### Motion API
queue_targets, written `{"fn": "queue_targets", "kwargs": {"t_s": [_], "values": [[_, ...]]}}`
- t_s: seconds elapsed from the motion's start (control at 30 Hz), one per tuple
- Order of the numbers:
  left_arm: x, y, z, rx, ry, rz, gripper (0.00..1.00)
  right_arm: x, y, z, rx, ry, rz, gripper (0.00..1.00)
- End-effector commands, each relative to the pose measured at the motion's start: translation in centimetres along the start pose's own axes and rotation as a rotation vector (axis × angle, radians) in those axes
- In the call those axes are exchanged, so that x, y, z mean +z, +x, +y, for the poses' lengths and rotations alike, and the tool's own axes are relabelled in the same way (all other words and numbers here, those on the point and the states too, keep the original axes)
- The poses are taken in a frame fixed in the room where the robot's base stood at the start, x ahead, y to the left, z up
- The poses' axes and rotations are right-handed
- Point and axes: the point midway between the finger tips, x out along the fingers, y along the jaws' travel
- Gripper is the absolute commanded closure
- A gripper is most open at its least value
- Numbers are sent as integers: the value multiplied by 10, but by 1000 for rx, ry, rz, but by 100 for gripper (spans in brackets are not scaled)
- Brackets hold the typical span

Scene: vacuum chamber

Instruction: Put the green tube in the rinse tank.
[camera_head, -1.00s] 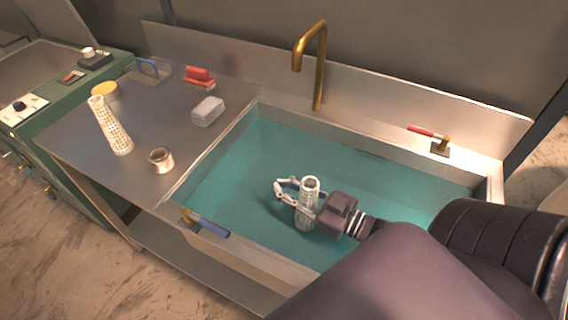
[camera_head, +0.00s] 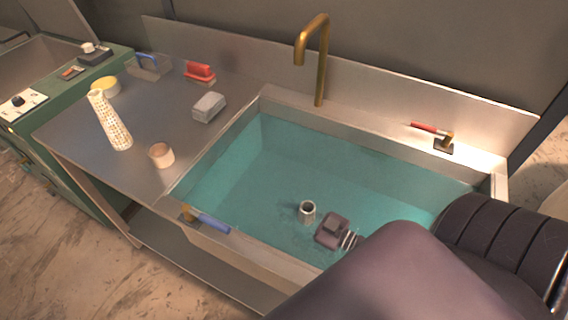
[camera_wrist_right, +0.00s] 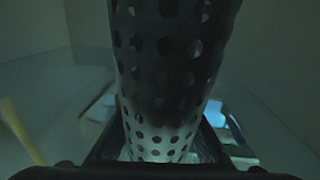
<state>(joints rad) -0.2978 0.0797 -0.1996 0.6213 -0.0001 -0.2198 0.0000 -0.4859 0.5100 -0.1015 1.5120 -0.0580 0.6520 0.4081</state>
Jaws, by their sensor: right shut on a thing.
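A perforated tube (camera_head: 307,212) is upright in the rinse tank (camera_head: 225,165). Only its pale open rim shows above the teal liquid in the head view. It looks whitish-grey, not clearly green. My right gripper (camera_head: 335,230) is beside it, partly sunk in the liquid, with its fingers hidden there. In the right wrist view the gripper (camera_wrist_right: 158,135) is shut on the tube (camera_wrist_right: 168,60), which stands between the fingers, dark above and pale below. My left gripper is not in view.
A brass faucet (camera_head: 318,65) rises behind the tank. A red-handled valve (camera_head: 432,131) and a blue-handled valve (camera_head: 208,221) sit on its rim. A small cup (camera_head: 161,156), a grey block (camera_head: 209,107) and a red-handled item (camera_head: 200,73) are on the counter.

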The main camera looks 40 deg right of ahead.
Motion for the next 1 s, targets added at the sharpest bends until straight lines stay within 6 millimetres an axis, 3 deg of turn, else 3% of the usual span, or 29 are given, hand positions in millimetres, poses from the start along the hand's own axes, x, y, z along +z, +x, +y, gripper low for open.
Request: {"fn": "queue_targets", "kwargs": {"t_s": [0.5, 0.53, 0.73, 1.0], "values": [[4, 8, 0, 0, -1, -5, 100, 11, 0, 0, 0, 0, 1, 100], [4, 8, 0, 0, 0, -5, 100, 12, 0, 0, 0, 0, 1, 85], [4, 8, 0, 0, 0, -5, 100, 12, 0, 0, 0, 0, 0, 63], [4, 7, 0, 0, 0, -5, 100, 11, 0, 0, 0, 0, 0, 62]]}}
